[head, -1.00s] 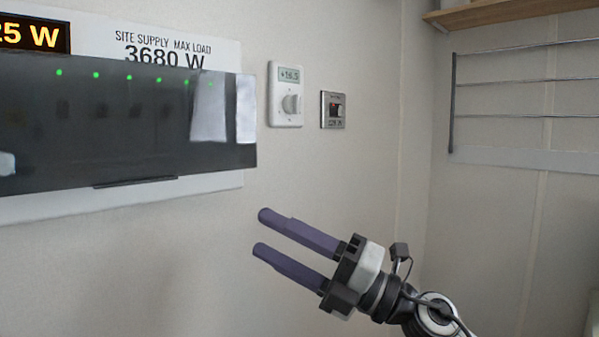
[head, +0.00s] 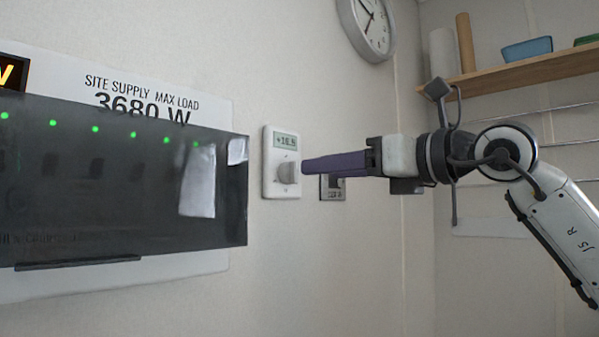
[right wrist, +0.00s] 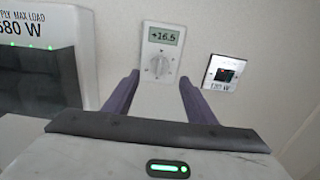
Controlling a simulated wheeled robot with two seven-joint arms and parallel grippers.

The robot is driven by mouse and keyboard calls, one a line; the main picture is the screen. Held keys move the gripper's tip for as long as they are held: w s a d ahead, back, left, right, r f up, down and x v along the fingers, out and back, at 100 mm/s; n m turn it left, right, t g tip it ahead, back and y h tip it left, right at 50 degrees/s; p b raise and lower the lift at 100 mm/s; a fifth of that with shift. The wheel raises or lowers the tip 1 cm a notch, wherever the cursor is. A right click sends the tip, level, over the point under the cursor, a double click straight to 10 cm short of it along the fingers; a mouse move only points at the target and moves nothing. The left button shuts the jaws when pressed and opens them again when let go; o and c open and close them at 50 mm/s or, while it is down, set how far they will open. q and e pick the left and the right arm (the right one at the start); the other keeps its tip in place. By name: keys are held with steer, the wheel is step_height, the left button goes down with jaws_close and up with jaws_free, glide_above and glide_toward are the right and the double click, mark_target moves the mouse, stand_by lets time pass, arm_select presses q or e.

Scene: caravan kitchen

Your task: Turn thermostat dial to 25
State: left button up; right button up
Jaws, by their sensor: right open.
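The white thermostat (head: 281,162) is on the wall, right of the dark panel, and its display reads +16.5. Its round dial (head: 289,172) sits below the display. In the right wrist view the thermostat (right wrist: 146,72) and its dial (right wrist: 158,66) show ahead, between the two fingers. My right gripper (head: 304,167) has purple fingers pointing left at the dial, seen edge-on in the head view. In the right wrist view the gripper (right wrist: 158,82) is open and empty, its fingers on either side of the dial's line. Whether the tips touch the thermostat I cannot tell. My left gripper is not in view.
A small socket plate (right wrist: 223,74) is right of the thermostat, partly behind my fingers in the head view. The dark glossy panel (head: 110,190) is on the left. A wall clock (head: 368,28) and a wooden shelf (head: 500,66) are above right. The wall below the thermostat is clear.

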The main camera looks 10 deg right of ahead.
mark_target(296, 173)
steer(key=p+x, duration=0.1)
steer(key=x, duration=0.5)
steer(key=shift+a+r, duration=0.1)
steer(key=shift+w+a, duration=0.4)
steer(key=shift+w, duration=0.15)
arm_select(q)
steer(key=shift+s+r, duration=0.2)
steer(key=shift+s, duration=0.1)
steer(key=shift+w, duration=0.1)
arm_select(e)
steer(key=shift+c, duration=0.9)
steer(key=c, duration=0.9)
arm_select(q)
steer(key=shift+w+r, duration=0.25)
arm_select(e)
steer(key=shift+o, duration=0.2)
